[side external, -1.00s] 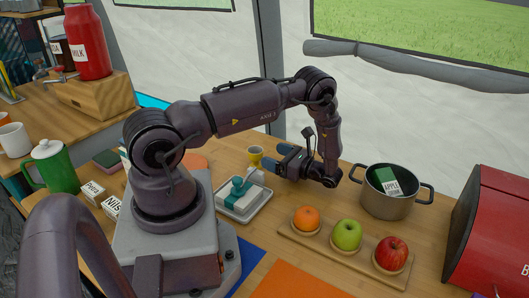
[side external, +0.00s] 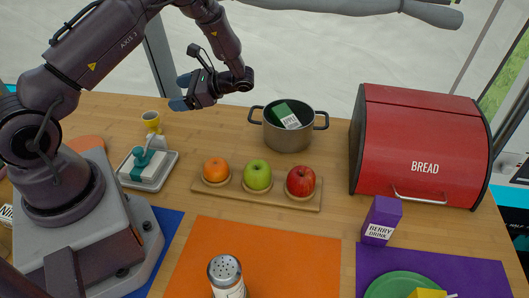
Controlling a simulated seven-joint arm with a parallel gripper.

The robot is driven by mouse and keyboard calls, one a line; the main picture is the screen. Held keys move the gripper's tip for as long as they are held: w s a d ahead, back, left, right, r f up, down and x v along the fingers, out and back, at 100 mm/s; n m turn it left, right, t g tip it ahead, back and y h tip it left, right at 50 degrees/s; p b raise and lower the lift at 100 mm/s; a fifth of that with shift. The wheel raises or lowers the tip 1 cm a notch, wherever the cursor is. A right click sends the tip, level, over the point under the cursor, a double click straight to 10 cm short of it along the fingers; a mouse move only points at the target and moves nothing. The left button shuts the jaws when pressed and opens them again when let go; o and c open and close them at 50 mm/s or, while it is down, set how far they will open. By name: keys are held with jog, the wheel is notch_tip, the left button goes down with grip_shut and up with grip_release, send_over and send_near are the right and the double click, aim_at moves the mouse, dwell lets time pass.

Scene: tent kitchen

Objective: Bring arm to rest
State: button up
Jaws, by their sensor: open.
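My gripper (side external: 180,95) is in the upper middle left of the side external view, raised above the wooden table and pointing left. Its blue-tipped fingers are apart, and I see nothing between them. It is clear of the objects on the table, up and to the left of the grey pot (side external: 288,136). A green box (side external: 281,112) with a white label sits in the pot and shows above its rim.
A wooden board (side external: 310,205) holds an orange (side external: 216,170), a green apple (side external: 257,175) and a red apple (side external: 300,181). A tray (side external: 168,158), yellow cup (side external: 151,119), red bread box (side external: 425,145), purple drink carton (side external: 381,220) and shaker (side external: 226,278) stand around. The orange mat (side external: 260,250) is mostly bare.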

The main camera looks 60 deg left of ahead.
jog(key=d+r+n+t+h, duration=0.2)
jog(key=d+r+t+h, duration=0.15)
jog(key=d+r, duration=0.4)
jog(key=s+d+r+n+t+h, duration=0.1)
jog(key=s+d+r+t+h, duration=0.2)
jog(key=d+r+t, duration=0.3)
jog(key=s+d+r+n+t+h, duration=0.2)
jog(key=s+d+r+t, duration=0.4)
jog(key=d+r, duration=0.3)
jog(key=shift+s+d+r+t+h, duration=0.15)
jog(key=shift+d+r+t+h, duration=0.3)
jog(key=shift+d+t, duration=0.2)
